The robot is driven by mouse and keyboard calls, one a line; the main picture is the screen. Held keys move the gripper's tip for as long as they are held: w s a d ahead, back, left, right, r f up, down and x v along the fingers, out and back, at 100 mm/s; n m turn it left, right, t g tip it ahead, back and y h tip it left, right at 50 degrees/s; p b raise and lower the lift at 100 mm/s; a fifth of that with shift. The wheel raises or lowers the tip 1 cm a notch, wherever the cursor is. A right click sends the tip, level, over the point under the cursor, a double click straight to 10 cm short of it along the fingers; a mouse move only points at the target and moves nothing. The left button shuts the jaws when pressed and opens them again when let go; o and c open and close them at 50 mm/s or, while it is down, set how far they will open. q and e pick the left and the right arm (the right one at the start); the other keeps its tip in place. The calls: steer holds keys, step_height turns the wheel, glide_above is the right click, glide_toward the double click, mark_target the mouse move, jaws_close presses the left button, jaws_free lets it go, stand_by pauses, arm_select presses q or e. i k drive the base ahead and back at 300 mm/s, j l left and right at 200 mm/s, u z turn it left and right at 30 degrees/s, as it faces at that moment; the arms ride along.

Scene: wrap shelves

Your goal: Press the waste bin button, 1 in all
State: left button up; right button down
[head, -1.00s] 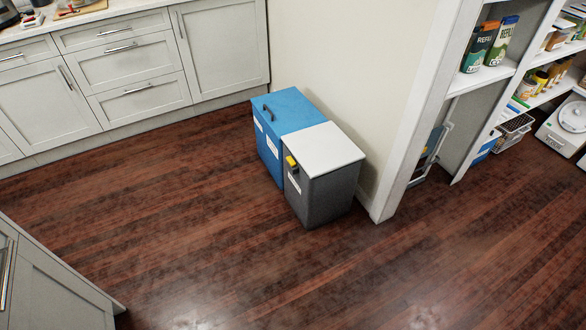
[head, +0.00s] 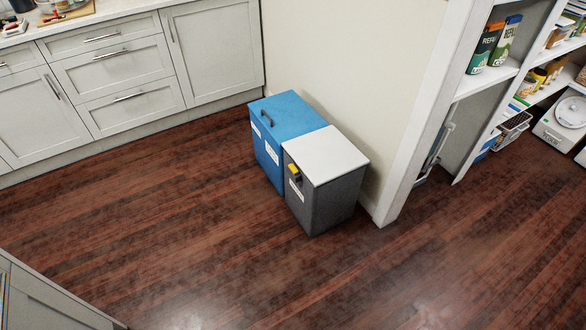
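A grey waste bin (head: 331,201) with a flat white lid (head: 326,153) stands on the floor against the cream wall. A small yellow button (head: 293,168) sits on a dark mount high on its front, just above a white label. A blue bin (head: 268,152) with a dark handle on its lid stands directly beside it on the left. Both lids look closed. Neither of my grippers shows in the head view.
White cabinets (head: 129,83) line the back left. A cabinet corner (head: 52,299) juts in at the lower left. White pantry shelves (head: 489,79) with canisters stand at the right, past a white door frame. The wooden floor (head: 180,215) before the bins is clear.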

mark_target(292, 167)
steer(key=i+j+z, duration=0.15)
steer(key=i+j, duration=0.15)
steer(key=i+j+z, duration=0.15)
steer(key=i+j, duration=0.2)
steer(key=i+j+z, duration=0.15)
steer(key=i+j, duration=0.15)
steer(key=i+j+z, duration=0.15)
steer(key=i+j, duration=0.15)
steer(key=j, duration=0.2)
steer(key=i+j+z, duration=0.1)
steer(key=i+j, duration=0.15)
steer(key=j, duration=0.2)
steer(key=i+j+z, duration=0.15)
steer(key=j, duration=0.3)
steer(key=i, duration=0.1)
